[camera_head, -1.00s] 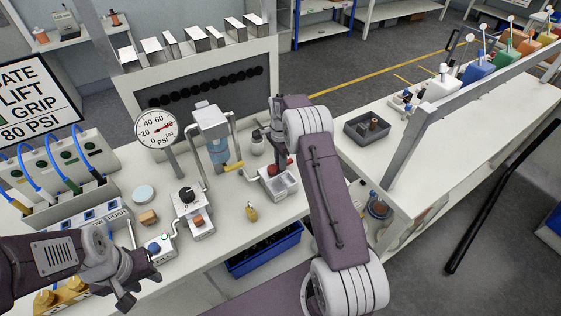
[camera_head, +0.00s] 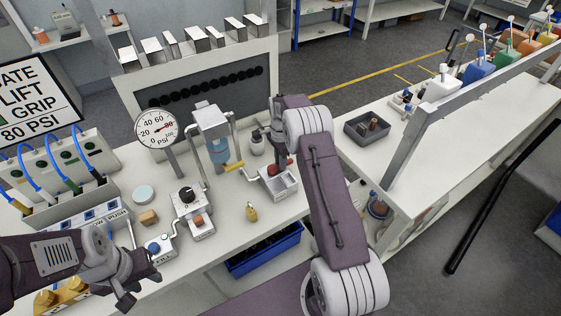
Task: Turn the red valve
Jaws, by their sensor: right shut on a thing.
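The red valve (camera_head: 284,164) shows as a small red part beside a white box-shaped tray (camera_head: 285,184) on the bench. My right gripper (camera_head: 279,152) points down onto it and is shut on it; the fingers and my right arm hide part of the valve. My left gripper (camera_head: 142,285) is at the lower left, above the bench's front edge. Its fingers are apart and nothing shows between them.
A pressure gauge (camera_head: 156,129) and a clear cylinder in a metal frame (camera_head: 219,150) stand left of the valve. A small yellow object (camera_head: 251,212) lies near the front edge. A blue bin (camera_head: 263,254) sits below the bench. A grey tray (camera_head: 367,130) stands right of my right arm.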

